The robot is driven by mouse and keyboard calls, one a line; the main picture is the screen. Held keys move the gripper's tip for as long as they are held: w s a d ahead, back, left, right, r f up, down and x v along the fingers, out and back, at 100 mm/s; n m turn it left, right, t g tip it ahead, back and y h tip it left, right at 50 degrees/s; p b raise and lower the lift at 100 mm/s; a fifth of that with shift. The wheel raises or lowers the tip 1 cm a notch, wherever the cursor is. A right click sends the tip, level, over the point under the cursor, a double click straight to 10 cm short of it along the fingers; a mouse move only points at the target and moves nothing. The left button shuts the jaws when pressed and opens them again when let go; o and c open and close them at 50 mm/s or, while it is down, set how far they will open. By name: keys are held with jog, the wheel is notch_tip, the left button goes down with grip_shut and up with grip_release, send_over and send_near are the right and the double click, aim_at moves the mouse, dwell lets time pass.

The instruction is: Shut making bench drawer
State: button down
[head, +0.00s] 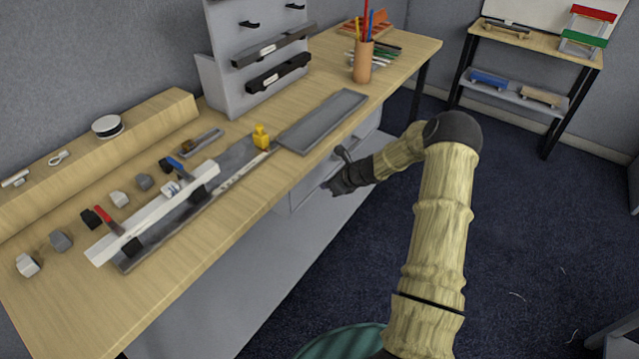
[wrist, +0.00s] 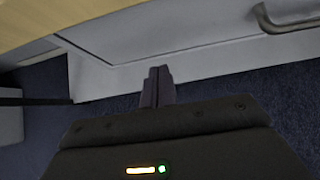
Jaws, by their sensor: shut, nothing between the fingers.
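The making bench (head: 250,195) is a long wooden-topped table running across the head view. Its light grey drawer (head: 303,190) is under the front edge, partly hidden by my arm. In the wrist view the drawer front (wrist: 200,35) is a pale panel with a thin seam line around it and a metal bar handle (wrist: 290,18) at the upper right. No drawer interior shows; I cannot tell whether it is fully flush. My gripper (wrist: 158,72) is shut and empty, its fingertips pointing at the lower part of the front, left of the handle. It also shows in the head view (head: 334,188); contact is unclear.
The bench top holds a grey tray (head: 322,120), a pencil cup (head: 363,62), a long white piece (head: 150,212) and several small blocks. A grey rack (head: 255,50) stands at the back. Blue carpet (head: 530,215) lies open to the right, before a shelf table (head: 530,60).

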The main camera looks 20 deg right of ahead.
jog(key=v, duration=0.9)
jog(key=shift+s+r, duration=0.15)
jog(key=shift+r, duration=0.05)
jog(key=s+a+r+n+g+h+p, duration=0.2)
jog(key=s+a+r+n+g+p, duration=0.2)
jog(key=s+a+r+n, duration=0.7)
jog(key=s+a+r+n+h+p, duration=0.1)
jog(key=s+r+n, duration=0.3)
jog(key=s+n, duration=0.4)
jog(key=s+a+r+n+h+p, duration=0.1)
jog(key=s+r+n+h+p, duration=0.1)
jog(key=s+r+n, duration=0.3)
jog(key=s+n+p, duration=0.1)
jog(key=s+n, duration=0.1)
jog(key=n, duration=0.2)
jog(key=shift+s+r+h, duration=0.25)
jog(key=shift+s+h, duration=0.05)
jog(key=shift+s, duration=0.1)
jog(key=shift+a, duration=0.1)
